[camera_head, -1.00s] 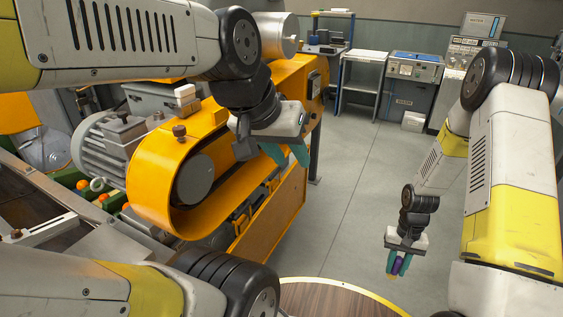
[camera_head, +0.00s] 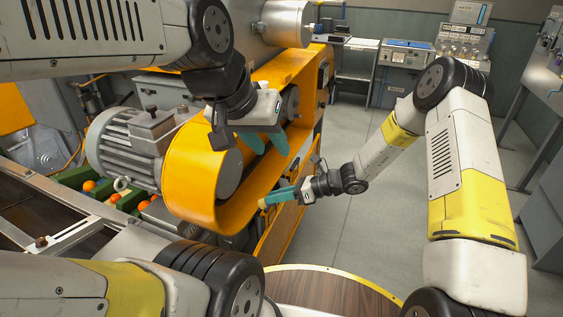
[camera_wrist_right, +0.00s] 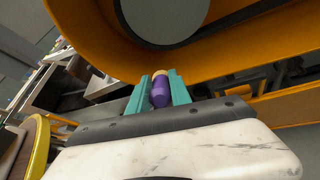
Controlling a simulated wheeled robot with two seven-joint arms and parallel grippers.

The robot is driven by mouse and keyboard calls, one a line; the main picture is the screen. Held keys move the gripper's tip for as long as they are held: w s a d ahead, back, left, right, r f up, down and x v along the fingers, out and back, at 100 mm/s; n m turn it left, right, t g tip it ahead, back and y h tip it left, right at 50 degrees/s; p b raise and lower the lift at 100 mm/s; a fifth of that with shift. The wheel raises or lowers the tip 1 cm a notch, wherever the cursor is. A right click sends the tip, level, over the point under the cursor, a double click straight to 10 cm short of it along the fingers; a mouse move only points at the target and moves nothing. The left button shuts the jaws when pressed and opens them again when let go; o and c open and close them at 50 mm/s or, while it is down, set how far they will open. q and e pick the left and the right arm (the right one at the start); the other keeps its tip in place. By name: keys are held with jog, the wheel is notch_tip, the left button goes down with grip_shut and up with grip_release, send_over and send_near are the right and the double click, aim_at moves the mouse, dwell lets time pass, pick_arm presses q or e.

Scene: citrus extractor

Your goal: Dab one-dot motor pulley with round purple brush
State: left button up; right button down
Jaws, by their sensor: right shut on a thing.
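My right gripper (camera_head: 278,197) is shut on the round purple brush (camera_wrist_right: 160,92), whose tan tip points out past the teal fingers. In the head view only the brush's small pale tip (camera_head: 263,204) shows, close to the lower front of the orange guard. A grey round disc, seemingly a pulley (camera_head: 215,172), sits inside the guard's curved end; it also shows in the right wrist view (camera_wrist_right: 165,12). I can make out no dot on it. The brush appears apart from the disc. My left gripper (camera_head: 263,143) is open and empty, in front of the guard.
The orange guard (camera_head: 185,185) curves between my right gripper and the disc. A grey finned motor (camera_head: 125,145) stands to the left, with oranges (camera_head: 89,186) in a green trough below. A round wooden top (camera_head: 325,290) is at the front.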

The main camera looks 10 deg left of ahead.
jog(key=w+a+r+m+t+y, duration=0.2)
jog(key=w+a, duration=0.4)
jog(key=a, duration=0.3)
jog(key=shift+w+a+r+m+t, duration=0.15)
jog(key=shift+w+r+m+t, duration=0.1)
jog(key=shift+r+m+t, duration=0.85)
jog(key=shift+a+r+t, duration=0.1)
jog(key=shift+a+t, duration=0.2)
jog(key=shift+a, duration=0.35)
jog(key=shift+w, duration=0.1)
jog(key=shift+w+d, duration=0.2)
jog(key=shift+w, duration=0.8)
jog(key=shift+w+d, duration=0.15)
jog(key=shift+w, duration=0.8)
jog(key=shift+s, duration=0.1)
